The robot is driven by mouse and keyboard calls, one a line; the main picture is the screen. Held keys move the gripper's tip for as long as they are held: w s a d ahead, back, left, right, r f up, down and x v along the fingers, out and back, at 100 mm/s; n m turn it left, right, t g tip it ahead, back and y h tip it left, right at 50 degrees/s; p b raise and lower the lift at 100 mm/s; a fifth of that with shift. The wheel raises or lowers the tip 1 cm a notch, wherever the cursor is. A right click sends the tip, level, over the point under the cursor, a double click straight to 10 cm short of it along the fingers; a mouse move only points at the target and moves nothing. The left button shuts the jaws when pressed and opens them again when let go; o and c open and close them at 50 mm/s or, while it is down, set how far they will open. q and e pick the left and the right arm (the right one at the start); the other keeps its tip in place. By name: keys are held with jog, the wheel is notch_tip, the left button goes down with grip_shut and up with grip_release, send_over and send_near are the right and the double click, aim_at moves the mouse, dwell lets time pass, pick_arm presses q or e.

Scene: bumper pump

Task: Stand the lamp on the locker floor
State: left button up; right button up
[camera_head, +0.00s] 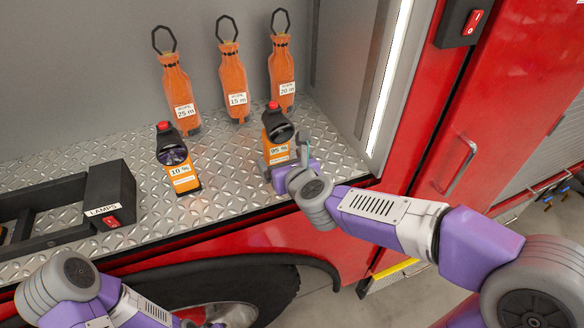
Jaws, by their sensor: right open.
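An orange lamp with a black head, a red top and a 95 % label (278,150) stands upright on the diamond-plate locker floor (225,190), near its right front edge. My right gripper (286,161) is open at the lower front of this lamp, its fingers close to the lamp's sides; I cannot tell whether they touch. A second orange lamp, labelled 10 % (182,176), stands upright on the floor to the left. My left arm enters at the bottom left, and its gripper is not in view.
Three orange rope bags marked 25 m (177,88), 15 m (233,82) and 20 m (282,75) stand along the back wall. A black LAMPS holder (108,190) with a red switch is at the left. The red locker frame (408,120) bounds the right side.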

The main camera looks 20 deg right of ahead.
jog(key=p+v, duration=0.2)
jog(key=v, duration=0.5)
jog(key=shift+s, duration=0.25)
jog(key=shift+r, duration=0.15)
